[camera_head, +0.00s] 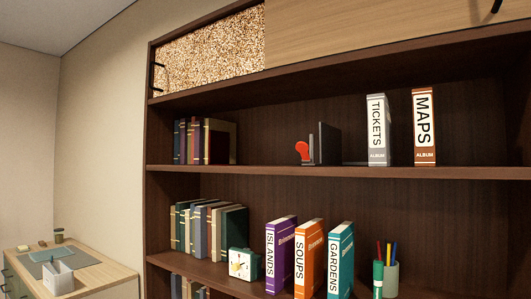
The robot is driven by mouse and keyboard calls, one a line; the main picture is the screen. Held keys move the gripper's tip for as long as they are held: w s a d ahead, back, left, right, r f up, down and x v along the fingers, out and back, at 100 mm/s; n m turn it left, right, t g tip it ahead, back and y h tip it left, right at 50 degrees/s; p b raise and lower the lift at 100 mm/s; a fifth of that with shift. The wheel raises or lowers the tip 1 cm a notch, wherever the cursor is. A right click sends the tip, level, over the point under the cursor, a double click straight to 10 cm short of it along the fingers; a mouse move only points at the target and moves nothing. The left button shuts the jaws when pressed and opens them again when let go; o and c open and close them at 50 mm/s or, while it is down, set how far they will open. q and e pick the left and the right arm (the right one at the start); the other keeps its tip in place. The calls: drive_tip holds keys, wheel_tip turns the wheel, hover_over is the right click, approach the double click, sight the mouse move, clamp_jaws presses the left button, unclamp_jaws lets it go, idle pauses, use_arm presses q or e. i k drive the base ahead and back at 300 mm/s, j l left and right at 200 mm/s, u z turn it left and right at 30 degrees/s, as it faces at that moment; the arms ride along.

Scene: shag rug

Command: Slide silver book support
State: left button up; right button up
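A dark grey upright plate (329,143), which looks like the silver book support, stands on the upper open shelf (260,171) near its middle. A flat grey strip at shelf level shows to its right, toward the albums. A small red rounded piece (302,150) sits right at its left side; I cannot tell if it is part of the support. The grey TICKETS album (377,130) and the brown MAPS album (424,127) stand upright to the right, with a gap between the plate and TICKETS. Neither of my grippers is in view.
Several dark books (205,141) stand at the upper shelf's left end, with free shelf up to the red piece. The lower shelf holds books, a clock (243,264), the ISLANDS (282,254), SOUPS (309,258) and GARDENS (340,260) albums, and a pen cup (391,279). A desk (95,272) stands left.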

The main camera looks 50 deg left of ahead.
sight(330, 137)
drive_tip(key=u, duration=1.25)
